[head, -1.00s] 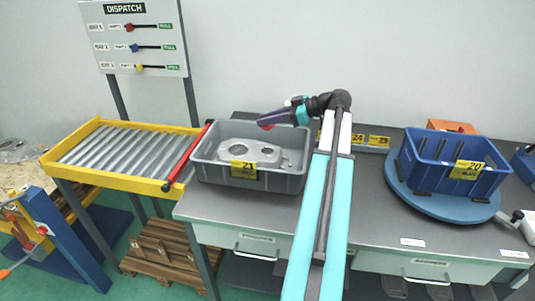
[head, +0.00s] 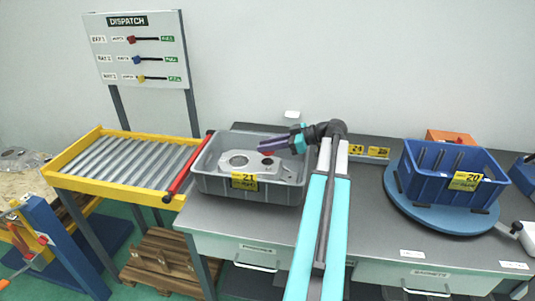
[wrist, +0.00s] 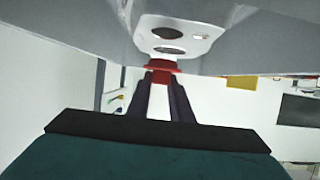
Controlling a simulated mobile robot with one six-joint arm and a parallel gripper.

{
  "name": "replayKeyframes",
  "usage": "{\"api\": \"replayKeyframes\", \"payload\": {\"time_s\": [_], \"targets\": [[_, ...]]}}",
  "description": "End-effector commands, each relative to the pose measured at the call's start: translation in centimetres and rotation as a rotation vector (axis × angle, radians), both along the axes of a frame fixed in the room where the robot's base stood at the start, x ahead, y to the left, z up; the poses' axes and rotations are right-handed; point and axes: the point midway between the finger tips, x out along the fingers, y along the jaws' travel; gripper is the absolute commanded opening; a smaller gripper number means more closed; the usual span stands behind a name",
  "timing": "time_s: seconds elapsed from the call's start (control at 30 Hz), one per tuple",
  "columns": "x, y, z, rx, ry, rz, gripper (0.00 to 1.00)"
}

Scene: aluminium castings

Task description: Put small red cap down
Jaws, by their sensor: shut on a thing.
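The small red cap (head: 267,153) is between the fingertips of my gripper (head: 264,150), which is shut on it. In the wrist view the cap (wrist: 161,66) shows as a red flanged piece at the ends of the two dark fingers (wrist: 160,78). My gripper reaches in from the right over the grey bin labelled 21 (head: 214,183). A grey aluminium casting with round holes (head: 238,161) lies in that bin. The casting also shows beyond the cap in the wrist view (wrist: 178,34). I cannot tell whether the cap touches the casting.
A roller conveyor with a yellow frame (head: 80,183) and a red bar (head: 188,163) stands left of the bin. A blue bin labelled 20 (head: 432,183) sits on a round blue turntable (head: 417,201) at the right. The grey worktop (head: 375,213) between them is mostly clear.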

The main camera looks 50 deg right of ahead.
Motion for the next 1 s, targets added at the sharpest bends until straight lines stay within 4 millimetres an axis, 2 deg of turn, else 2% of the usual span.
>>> {"api": "replayKeyframes", "payload": {"time_s": [0.47, 0.83, 1.0], "targets": [[0.0, 0.0, -0.5, 0.0, 0.0, 0.0, 0.0], [-0.1, -0.1, -3.4, 0.001, 0.001, -0.002, 0.0], [-0.1, -0.1, -4.0, 0.0, 0.0, -0.001, 0.0]]}}
